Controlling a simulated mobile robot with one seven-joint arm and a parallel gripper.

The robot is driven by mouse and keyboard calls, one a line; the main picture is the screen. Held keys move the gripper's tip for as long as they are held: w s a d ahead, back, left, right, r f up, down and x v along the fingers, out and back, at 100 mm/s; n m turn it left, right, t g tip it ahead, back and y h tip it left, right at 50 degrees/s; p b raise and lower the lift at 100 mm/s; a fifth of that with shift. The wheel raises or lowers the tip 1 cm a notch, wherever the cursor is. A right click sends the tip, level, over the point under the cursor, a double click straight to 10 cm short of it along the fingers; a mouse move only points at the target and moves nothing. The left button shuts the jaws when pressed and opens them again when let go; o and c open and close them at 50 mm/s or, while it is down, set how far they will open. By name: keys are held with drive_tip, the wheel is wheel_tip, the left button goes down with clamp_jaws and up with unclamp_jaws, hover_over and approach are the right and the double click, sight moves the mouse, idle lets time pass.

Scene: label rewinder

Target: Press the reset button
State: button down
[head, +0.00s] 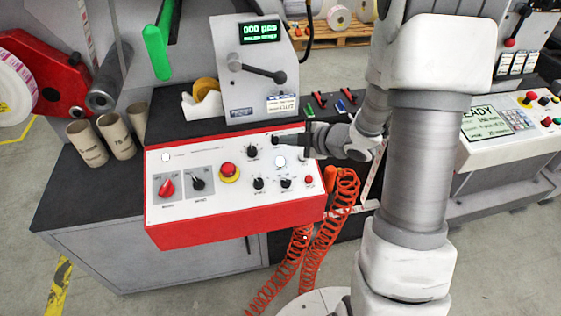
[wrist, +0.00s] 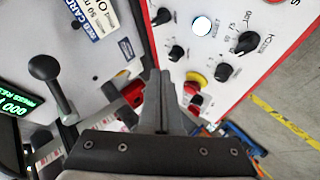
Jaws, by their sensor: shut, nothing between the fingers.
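The reset button (head: 280,161) is a round, white, lit button on the sloped white face of the red-edged control panel (head: 205,212). In the wrist view it is the bright white disc (wrist: 203,27) at the upper middle, with small lettering beside it that looks like RESET. My gripper (head: 277,140) reaches in from the right, over the panel's upper right part, near the button. In the wrist view its fingertips (wrist: 159,72) are together and empty. They appear below and left of the button, apart from it in the picture. The exact height above the panel is unclear.
Black knobs (head: 252,150) and a red button with a yellow ring (head: 229,172) lie close by on the panel. A grey box with a display and lever (head: 256,70) stands behind it. An orange coiled hose (head: 312,240) hangs at the panel's right end. Cardboard cores (head: 87,142) stand left.

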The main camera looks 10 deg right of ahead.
drive_tip(key=f+b, duration=0.2)
drive_tip(key=w+f+b, duration=0.1)
drive_tip(key=f, duration=0.2)
drive_tip(key=w+f+b, duration=0.1)
drive_tip(key=f+b, duration=0.1)
drive_tip(key=shift+f+b, duration=0.35)
idle(1.6)
drive_tip(key=shift+w+f+b, duration=0.15)
drive_tip(key=shift+f+b, duration=0.2)
drive_tip(key=shift+w+f+b, duration=0.1)
drive_tip(key=shift+f+b, duration=0.3)
drive_tip(key=shift+f, duration=0.05)
idle(0.6)
drive_tip(key=shift+r, duration=0.1)
drive_tip(key=shift+s+r+p, duration=0.2)
drive_tip(key=shift+r+p, duration=0.45)
drive_tip(key=shift+r, duration=0.1)
drive_tip(key=shift+s+r+p, duration=0.25)
drive_tip(key=shift+r+p, duration=0.35)
drive_tip(key=shift+r, duration=0.2)
drive_tip(key=shift+s+r+p, duration=0.2)
drive_tip(key=shift+r+p, duration=0.45)
drive_tip(key=shift+r, duration=0.15)
drive_tip(key=shift+s+r+p, duration=0.25)
drive_tip(key=shift+r+p, duration=0.35)
drive_tip(key=shift+r, duration=0.2)
